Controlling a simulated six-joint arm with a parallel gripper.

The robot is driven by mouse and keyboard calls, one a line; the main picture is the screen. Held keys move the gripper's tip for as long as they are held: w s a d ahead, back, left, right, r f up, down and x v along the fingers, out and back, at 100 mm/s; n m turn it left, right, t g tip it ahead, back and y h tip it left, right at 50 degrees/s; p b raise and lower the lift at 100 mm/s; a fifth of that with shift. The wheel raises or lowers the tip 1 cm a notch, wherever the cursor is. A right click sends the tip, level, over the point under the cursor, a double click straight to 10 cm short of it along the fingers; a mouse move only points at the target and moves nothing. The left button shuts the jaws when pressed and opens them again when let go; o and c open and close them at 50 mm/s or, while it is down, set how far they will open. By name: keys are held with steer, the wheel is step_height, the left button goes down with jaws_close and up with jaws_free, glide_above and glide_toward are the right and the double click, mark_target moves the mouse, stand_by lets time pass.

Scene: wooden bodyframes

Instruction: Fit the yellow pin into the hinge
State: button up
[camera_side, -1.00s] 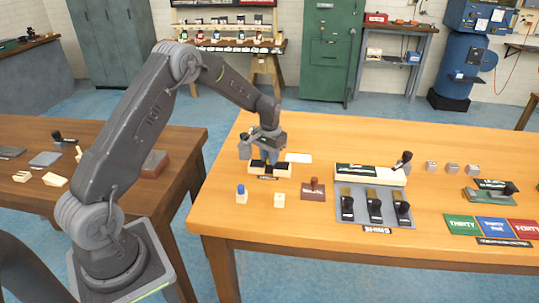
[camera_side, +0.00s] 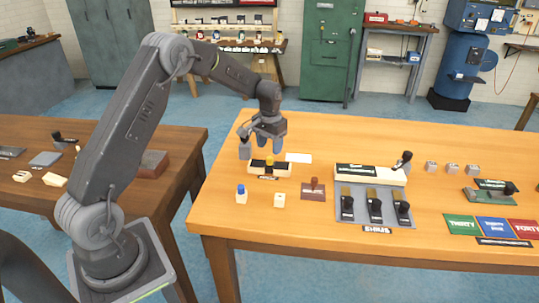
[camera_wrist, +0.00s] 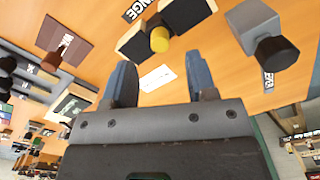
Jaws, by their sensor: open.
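The hinge (camera_side: 285,170) is a low cream and black part on the near left of the wooden table; it also shows at the top of the wrist view (camera_wrist: 135,40). The yellow pin (camera_side: 269,159) stands upright at the middle of the hinge, with its yellow top showing; in the wrist view its round end (camera_wrist: 159,40) sits between the hinge's two halves. How deep it sits is hidden. My gripper (camera_side: 269,145) is open and empty above the pin, apart from it. Its two blue-grey fingers (camera_wrist: 160,78) are spread in the wrist view.
A grey block with a dark knob (camera_wrist: 252,25) stands close beside the hinge. A white card (camera_side: 299,157) lies to its right. A blue-topped block (camera_side: 241,195), a cream block (camera_side: 279,200) and a brown block with a knob (camera_side: 313,190) stand nearer the front edge.

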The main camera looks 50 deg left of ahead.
mark_target(270, 158)
step_height(270, 158, up, 9)
stand_by(0.3)
stand_by(0.5)
steer(key=s+d+r+m+t, duration=0.1)
steer(key=s+d+r+t, duration=0.2)
steer(key=s+d+r, duration=0.8)
steer(key=s+d+m+t, duration=0.1)
steer(key=s+d, duration=0.3)
steer(key=s, duration=0.5)
steer(key=s+d+m+t, duration=0.1)
steer(key=s+d, duration=0.3)
steer(key=s, duration=0.5)
steer(key=shift+f+t, duration=0.3)
steer(key=shift+f, duration=0.05)
steer(key=shift+c, duration=0.2)
